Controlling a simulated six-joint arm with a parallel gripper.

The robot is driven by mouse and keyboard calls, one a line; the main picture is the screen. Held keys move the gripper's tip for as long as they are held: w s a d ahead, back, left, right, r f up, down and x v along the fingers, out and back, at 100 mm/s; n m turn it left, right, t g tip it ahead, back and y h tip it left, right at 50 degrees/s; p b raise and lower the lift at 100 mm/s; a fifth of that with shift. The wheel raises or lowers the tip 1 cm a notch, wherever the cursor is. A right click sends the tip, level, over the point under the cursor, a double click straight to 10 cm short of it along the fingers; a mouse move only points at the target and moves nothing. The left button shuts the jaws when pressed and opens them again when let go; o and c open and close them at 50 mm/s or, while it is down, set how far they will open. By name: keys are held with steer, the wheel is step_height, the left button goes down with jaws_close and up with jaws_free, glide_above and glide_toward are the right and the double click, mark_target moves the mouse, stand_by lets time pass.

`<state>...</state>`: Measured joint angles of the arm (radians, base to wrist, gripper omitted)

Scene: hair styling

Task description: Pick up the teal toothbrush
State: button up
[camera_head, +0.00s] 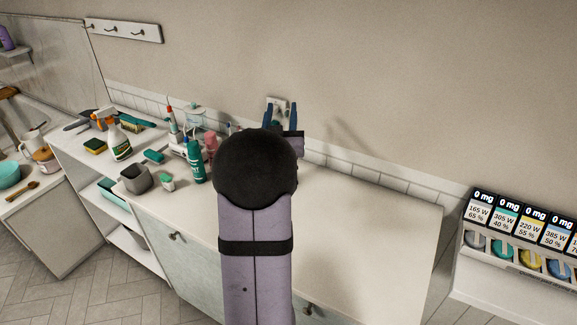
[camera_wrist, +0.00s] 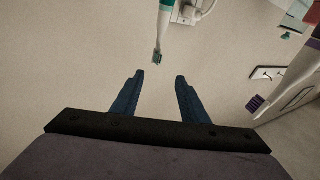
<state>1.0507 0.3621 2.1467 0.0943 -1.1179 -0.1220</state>
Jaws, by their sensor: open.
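The teal toothbrush (camera_wrist: 164,28) shows at the top middle of the wrist view, with its bristled end pointing down and its other end cut off by the frame. My gripper (camera_wrist: 159,76) is open and empty. Its two blue fingers lie on either side of the toothbrush's line, and the bristled end shows just past the fingertips, apart from them. In the head view my gripper (camera_head: 280,117) is above the back of the white counter near the wall, partly hidden behind my dark wrist joint. I cannot make out the teal toothbrush surely in that view.
A white brush with purple bristles (camera_wrist: 280,84) shows at the right of the wrist view. A wall socket (camera_head: 277,103) is behind my gripper. Bottles, including a teal one (camera_head: 194,162), crowd the counter to the left. The counter's right side (camera_head: 370,220) is clear.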

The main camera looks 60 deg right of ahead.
steer(key=shift+m+g+y, duration=0.6)
steer(key=shift+g+y, duration=0.2)
steer(key=shift+w+d+f+b, duration=0.2)
steer(key=shift+d+f, duration=0.35)
steer(key=shift+f, duration=1.4)
steer(key=shift+w+d+f+b, duration=0.15)
steer(key=shift+d+f, duration=0.35)
steer(key=shift+f, duration=1.5)
steer(key=shift+w+d+f+b, duration=0.1)
steer(key=shift+d+f+b, duration=0.3)
steer(key=shift+f, duration=1.55)
steer(key=shift+s+r+p+x, duration=0.1)
steer(key=shift+s+p+x, duration=0.1)
steer(key=shift+p+x, duration=0.85)
steer(key=shift+s+r+p+x, duration=0.15)
steer(key=shift+p+x, duration=0.15)
steer(key=shift+x, duration=1.35)
steer(key=shift+d, duration=0.15)
steer(key=c, duration=1)
